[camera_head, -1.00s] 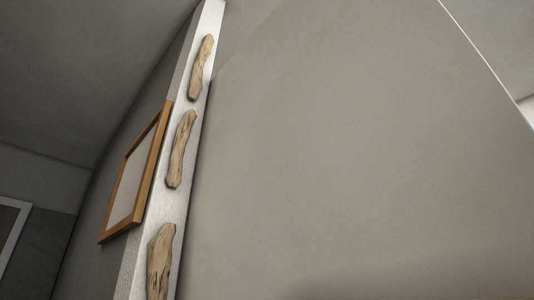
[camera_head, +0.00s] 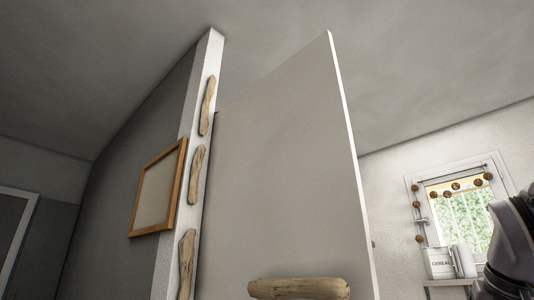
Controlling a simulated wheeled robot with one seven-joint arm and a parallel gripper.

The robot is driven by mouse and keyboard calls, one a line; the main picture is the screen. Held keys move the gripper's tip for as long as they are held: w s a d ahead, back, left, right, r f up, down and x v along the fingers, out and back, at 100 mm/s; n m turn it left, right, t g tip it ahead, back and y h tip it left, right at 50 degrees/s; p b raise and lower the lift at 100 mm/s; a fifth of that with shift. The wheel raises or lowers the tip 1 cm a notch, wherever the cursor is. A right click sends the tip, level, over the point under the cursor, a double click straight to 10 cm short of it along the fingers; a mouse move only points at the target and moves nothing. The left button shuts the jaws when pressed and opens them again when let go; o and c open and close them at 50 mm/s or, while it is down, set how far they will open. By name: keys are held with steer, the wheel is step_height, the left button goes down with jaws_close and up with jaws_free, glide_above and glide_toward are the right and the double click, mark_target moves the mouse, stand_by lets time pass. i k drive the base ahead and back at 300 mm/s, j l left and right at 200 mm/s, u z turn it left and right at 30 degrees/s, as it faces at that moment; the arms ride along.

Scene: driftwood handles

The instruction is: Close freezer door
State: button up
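A tall, flat grey panel (camera_head: 285,170) fills the middle of the head view. It looks like the freezer door standing open, with a thin white edge on its right side, but I cannot tell for sure. A horizontal driftwood handle (camera_head: 298,288) shows at the bottom in front of the panel. I cannot see the freezer's inside. Part of my arm shows at the lower right edge. My gripper is not in view.
A white upright (camera_head: 186,180) on the left carries several driftwood pieces, including one (camera_head: 197,174) halfway up. A wooden frame (camera_head: 157,190) hangs beside it. At right are a window (camera_head: 459,215) and a cereal container (camera_head: 440,263) on a shelf.

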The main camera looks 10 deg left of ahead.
mark_target(285, 217)
steer(key=k+j+u, duration=0.1)
steer(key=k+j, duration=0.15)
steer(key=j+z, duration=0.15)
steer(key=j, duration=1.25)
steer(key=i+j, duration=0.1)
steer(key=j+z, duration=0.1)
steer(key=j, duration=0.2)
steer(key=i, duration=0.05)
